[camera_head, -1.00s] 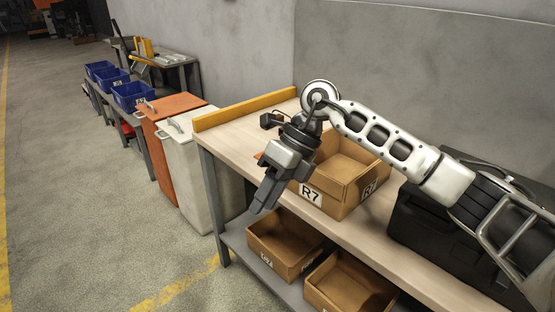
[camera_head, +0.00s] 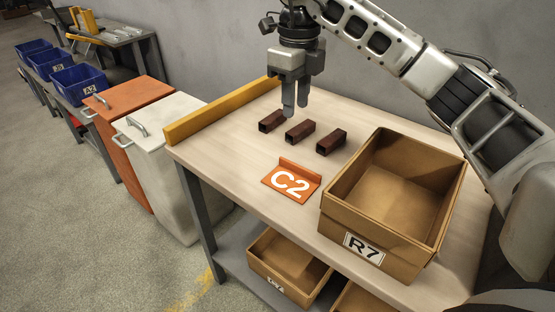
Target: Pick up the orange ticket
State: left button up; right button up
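The orange ticket (camera_head: 291,181) lies on the light wooden table top (camera_head: 232,144), left of the cardboard box. It bears a white "C2" and has a raised orange back edge. My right gripper (camera_head: 295,113) hangs pointing down above the table, behind the ticket in the picture and apart from it. Its two fingers look close together, with a narrow gap between them, and I see nothing held. My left gripper is not in view.
Several dark red-brown square tubes (camera_head: 300,132) lie behind the ticket, under my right gripper. A cardboard box (camera_head: 393,190) labelled R7 stands right of the ticket. A yellow rail (camera_head: 222,110) edges the table's left side. White and orange bins stand further left.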

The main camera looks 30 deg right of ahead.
send_over(300, 166)
jog(key=f, duration=1)
jog(key=shift+w+a, duration=0.3)
jog(key=shift+a, duration=0.05)
jog(key=f, duration=0.4)
jog(key=shift+s+d+f, duration=0.3)
jog(key=shift+s+d, duration=0.05)
jog(key=shift+f, duration=0.35)
grip_shut()
